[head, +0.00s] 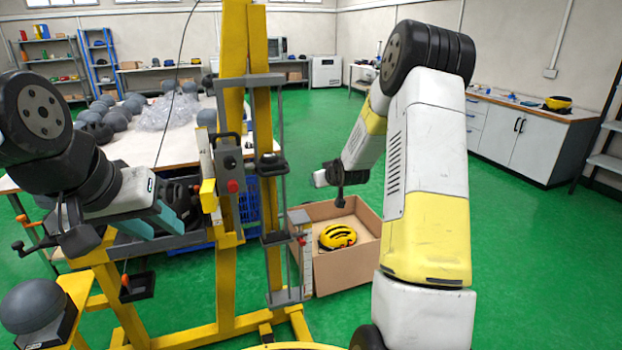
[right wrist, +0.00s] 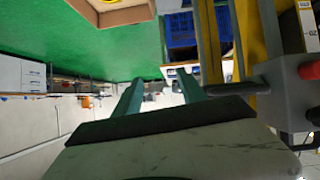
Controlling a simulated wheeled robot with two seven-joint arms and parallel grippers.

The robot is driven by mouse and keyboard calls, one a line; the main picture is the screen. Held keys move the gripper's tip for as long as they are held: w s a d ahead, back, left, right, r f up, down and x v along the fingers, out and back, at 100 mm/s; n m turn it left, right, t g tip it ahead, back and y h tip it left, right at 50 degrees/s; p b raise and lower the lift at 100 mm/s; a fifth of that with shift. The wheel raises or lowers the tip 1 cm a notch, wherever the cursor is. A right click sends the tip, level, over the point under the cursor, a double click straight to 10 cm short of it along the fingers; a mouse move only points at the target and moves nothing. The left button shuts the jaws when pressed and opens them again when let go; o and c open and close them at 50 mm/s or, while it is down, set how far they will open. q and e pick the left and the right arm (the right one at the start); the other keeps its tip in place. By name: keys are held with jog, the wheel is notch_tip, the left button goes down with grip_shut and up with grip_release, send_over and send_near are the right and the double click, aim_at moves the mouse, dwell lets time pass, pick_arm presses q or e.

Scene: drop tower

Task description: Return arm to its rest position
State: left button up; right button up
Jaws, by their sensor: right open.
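My right arm (head: 428,170) rises at the right of the head view, bends at a high black elbow, and its forearm slopes down and away toward the cardboard box. Its gripper is mostly hidden behind the forearm there. In the right wrist view my right gripper (right wrist: 158,88) has its two teal fingers apart with nothing between them. My left gripper (head: 158,224) is at the left of the yellow drop tower (head: 237,130), its teal fingers apart, with no object clearly held. A yellow helmet (head: 337,236) lies in the open cardboard box (head: 350,272).
The tower's uprights and grey carriage (head: 229,160) stand between my arms. A grey headform (head: 32,305) sits at lower left. A table (head: 150,148) with grey helmets and clear plastic is behind. A white cabinet (head: 515,140) stands at right. Green floor is free right of the box.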

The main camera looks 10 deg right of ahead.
jog(key=s+a+r+m+g, duration=0.1)
jog(key=s+a+r+g, duration=0.25)
jog(key=s+r, duration=1.3)
jog(key=s+a+g, duration=0.1)
jog(key=s+a, duration=0.1)
jog(key=s, duration=1)
jog(key=s+a+g+y, duration=0.1)
jog(key=s+a, duration=0.1)
jog(key=s, duration=1.1)
jog(key=shift+s+a+r+m, duration=0.25)
jog(key=shift+s+a+m, duration=0.05)
jog(key=shift+a+m, duration=0.1)
